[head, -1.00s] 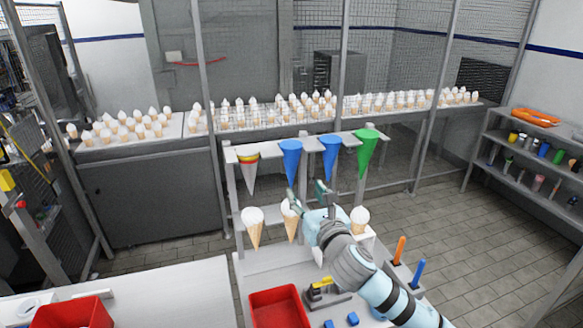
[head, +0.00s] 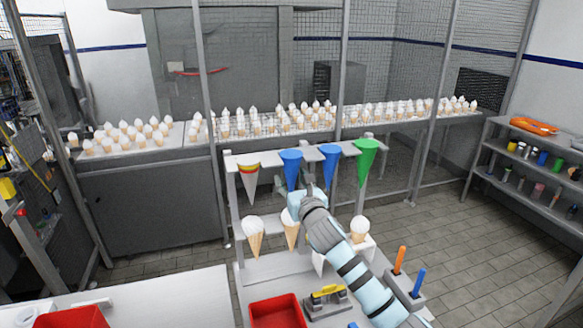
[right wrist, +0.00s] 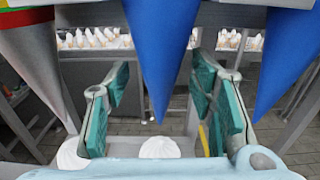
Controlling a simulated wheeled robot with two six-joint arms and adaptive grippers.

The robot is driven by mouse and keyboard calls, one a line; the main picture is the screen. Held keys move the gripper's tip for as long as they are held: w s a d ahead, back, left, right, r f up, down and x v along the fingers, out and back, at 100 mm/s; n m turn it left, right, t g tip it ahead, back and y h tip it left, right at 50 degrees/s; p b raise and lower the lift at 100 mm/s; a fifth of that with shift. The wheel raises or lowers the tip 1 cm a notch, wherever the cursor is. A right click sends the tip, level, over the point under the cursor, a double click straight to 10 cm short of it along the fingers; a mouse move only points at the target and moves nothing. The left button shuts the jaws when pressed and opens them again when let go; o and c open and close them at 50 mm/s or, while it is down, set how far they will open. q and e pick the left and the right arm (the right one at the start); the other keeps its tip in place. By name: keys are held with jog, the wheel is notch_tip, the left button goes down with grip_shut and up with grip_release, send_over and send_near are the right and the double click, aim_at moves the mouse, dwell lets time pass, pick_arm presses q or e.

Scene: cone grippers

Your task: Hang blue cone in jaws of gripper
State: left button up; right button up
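Two blue cones hang point down from the upper rack, the left one (head: 291,165) and the right one (head: 330,158). My right gripper (head: 303,192) is just below and in front of the left blue cone. In the right wrist view this cone (right wrist: 158,45) hangs between the open jaws (right wrist: 161,103), its tip low between the green pads, with gaps at both sides. The other blue cone (right wrist: 288,60) is right of the jaws there. My left gripper is not in view.
A grey cone with coloured bands (head: 249,180) and a green cone (head: 366,162) hang at the rack's ends. A red bin (head: 277,311) and a yellow-topped tool (head: 326,298) are on the bench.

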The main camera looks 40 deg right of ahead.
aim_at(293, 179)
jog(key=c, duration=1)
jog(key=shift+o, duration=0.2)
jog(key=shift+r, duration=0.1)
jog(key=shift+r, duration=0.3)
jog(key=shift+c, duration=0.2)
jog(key=shift+s, duration=0.1)
jog(key=shift+v, duration=2.1)
jog(key=shift+s+a, duration=0.1)
jog(key=shift+s, duration=0.15)
grip_shut()
jog(key=shift+v, duration=1.8)
jog(key=shift+a, duration=0.1)
